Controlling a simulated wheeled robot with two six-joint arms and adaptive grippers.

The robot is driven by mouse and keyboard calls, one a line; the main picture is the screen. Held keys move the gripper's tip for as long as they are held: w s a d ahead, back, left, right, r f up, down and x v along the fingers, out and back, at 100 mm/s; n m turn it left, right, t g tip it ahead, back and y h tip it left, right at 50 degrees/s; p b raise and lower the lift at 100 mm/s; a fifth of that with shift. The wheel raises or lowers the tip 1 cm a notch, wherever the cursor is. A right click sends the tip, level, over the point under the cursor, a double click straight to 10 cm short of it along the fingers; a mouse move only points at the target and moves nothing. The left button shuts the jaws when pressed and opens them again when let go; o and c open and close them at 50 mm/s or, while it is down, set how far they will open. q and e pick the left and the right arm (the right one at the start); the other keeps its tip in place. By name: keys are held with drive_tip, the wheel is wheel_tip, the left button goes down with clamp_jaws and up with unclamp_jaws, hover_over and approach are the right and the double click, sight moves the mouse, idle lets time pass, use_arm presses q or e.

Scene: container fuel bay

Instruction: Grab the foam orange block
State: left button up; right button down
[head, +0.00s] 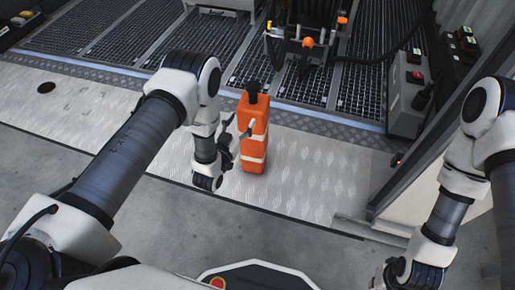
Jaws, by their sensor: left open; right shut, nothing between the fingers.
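The orange foam block (254,143) stands upright on the ribbed metal plate in the middle of the head view. It is tall and boxy, with pale bands around it and a black piece on top. My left gripper (239,129) is open at the block's left side, with one fingertip overlapping its front face. I cannot tell whether the fingers touch it. My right arm hangs at the lower right, far from the block, and its fingers are not visible.
Dark floor grating (180,45) lies behind the metal plate (310,178). A hose reel unit with an orange knob (308,42) stands behind the block. A grey control box (408,92) and a pale wall panel are at the right. The plate right of the block is clear.

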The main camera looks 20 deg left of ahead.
sight(251, 101)
use_arm(q)
drive_tip(key=w+b, duration=0.1)
drive_tip(key=w, duration=0.2)
drive_tip(key=w+b, duration=0.2)
drive_tip(key=w, duration=0.2)
drive_tip(key=w+f+b, duration=0.1)
drive_tip(key=w, duration=0.3)
drive_tip(key=shift+w+d+b, duration=0.2)
drive_tip(key=shift+d+b, duration=0.15)
drive_tip(key=shift+b, duration=0.05)
drive_tip(key=shift+w+r, duration=0.1)
drive_tip(key=shift+w, duration=0.1)
drive_tip(key=shift+r, duration=0.1)
clamp_jaws()
